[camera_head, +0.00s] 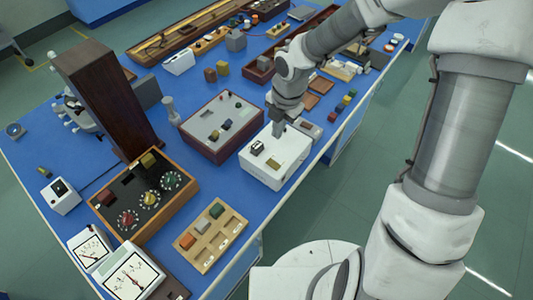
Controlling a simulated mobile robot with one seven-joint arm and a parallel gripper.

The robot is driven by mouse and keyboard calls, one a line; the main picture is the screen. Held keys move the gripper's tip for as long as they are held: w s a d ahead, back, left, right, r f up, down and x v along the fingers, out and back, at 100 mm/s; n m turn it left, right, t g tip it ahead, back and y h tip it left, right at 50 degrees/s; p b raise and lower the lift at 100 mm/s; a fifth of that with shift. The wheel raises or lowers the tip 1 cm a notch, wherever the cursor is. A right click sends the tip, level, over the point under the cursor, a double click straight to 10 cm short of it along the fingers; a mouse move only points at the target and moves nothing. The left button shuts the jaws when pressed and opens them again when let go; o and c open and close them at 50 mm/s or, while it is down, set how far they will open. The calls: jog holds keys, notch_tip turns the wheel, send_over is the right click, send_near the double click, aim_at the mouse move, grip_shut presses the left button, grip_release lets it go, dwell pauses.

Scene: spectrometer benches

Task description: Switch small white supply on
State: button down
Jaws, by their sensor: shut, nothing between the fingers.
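A white box (268,176), which looks like the small white supply, stands near the right edge of the blue bench. Its top carries a black-and-white switch-like part (257,147) and a small olive block (273,163). The switch position is too small to tell. My gripper (278,130) points down at the far edge of the box's top, its fingers shut and empty. I cannot tell whether the fingertips touch the box. Another small white box (62,203) with a dark panel stands at the left edge of the bench.
A maroon-sided grey box (205,124) stands left of the white box. A wooden-framed black panel with dials (150,197), a wooden tray of blocks (205,246) and white meters (131,276) are nearer. A tall dark brown block (108,96) rises at left. Open floor lies right.

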aim_at(270, 161)
jog(key=f, duration=0.4)
jog(key=w+a+f+b, duration=0.1)
jog(key=f, duration=0.9)
jog(key=shift+w+a, duration=0.15)
jog(key=shift+a, duration=0.1)
jog(key=shift+b, duration=0.3)
